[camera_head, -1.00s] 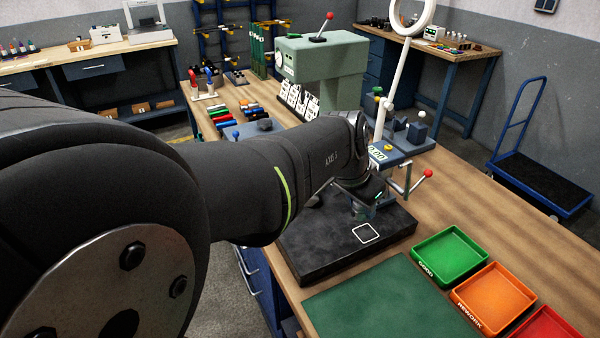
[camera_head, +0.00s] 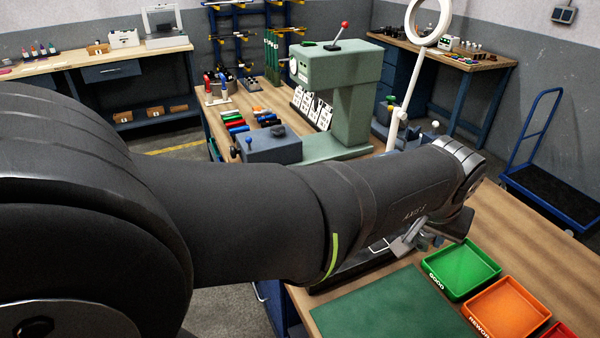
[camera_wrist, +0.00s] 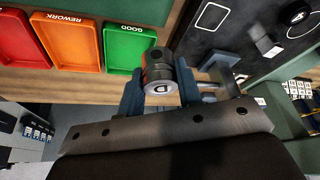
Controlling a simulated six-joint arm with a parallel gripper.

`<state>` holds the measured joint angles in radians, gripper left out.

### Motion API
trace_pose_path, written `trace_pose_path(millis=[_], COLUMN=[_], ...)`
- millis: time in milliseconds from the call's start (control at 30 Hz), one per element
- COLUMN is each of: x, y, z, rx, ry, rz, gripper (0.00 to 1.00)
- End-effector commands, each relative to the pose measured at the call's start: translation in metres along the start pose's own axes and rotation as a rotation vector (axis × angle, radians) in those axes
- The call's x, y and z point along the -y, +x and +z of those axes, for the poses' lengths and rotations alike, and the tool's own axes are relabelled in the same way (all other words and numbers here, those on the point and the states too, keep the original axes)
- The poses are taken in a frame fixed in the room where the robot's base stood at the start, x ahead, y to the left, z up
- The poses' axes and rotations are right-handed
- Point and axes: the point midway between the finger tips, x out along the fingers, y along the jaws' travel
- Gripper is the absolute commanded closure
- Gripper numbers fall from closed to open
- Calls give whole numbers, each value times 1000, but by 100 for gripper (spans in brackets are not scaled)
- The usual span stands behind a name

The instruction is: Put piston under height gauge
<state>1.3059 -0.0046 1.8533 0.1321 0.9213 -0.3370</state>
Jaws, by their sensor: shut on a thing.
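In the wrist view my gripper (camera_wrist: 172,88) is shut on the piston (camera_wrist: 158,75), a short dark cylinder with a pale marked end face turned towards the camera. The black plate (camera_wrist: 240,30) lies beyond, at the upper right, and bears a white square outline (camera_wrist: 212,15). A round dark part (camera_wrist: 298,13) with a pale marked face and a small grey block (camera_wrist: 268,46) are also over there. In the head view my arm covers most of the plate, and the piston cannot be made out. I cannot clearly identify the height gauge.
The green GOOD tray (camera_head: 463,268), orange REWORK tray (camera_head: 505,308) and a red tray (camera_wrist: 20,45) line the bench beside the green mat (camera_head: 385,305). A green press (camera_head: 345,85) and a white ring lamp (camera_head: 429,22) stand further back.

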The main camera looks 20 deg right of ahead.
Motion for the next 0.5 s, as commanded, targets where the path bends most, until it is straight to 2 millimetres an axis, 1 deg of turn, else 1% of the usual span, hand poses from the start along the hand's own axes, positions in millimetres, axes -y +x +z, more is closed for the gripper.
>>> trace_pose_path(millis=[67, 167, 500], x=[2, 13, 75], y=[3, 12, 64], z=[-1, -3, -17], rx=[-2, -1, 1], ry=[-8, -15, -16], rz=[-3, -5, -6], gripper=[93, 93, 93])
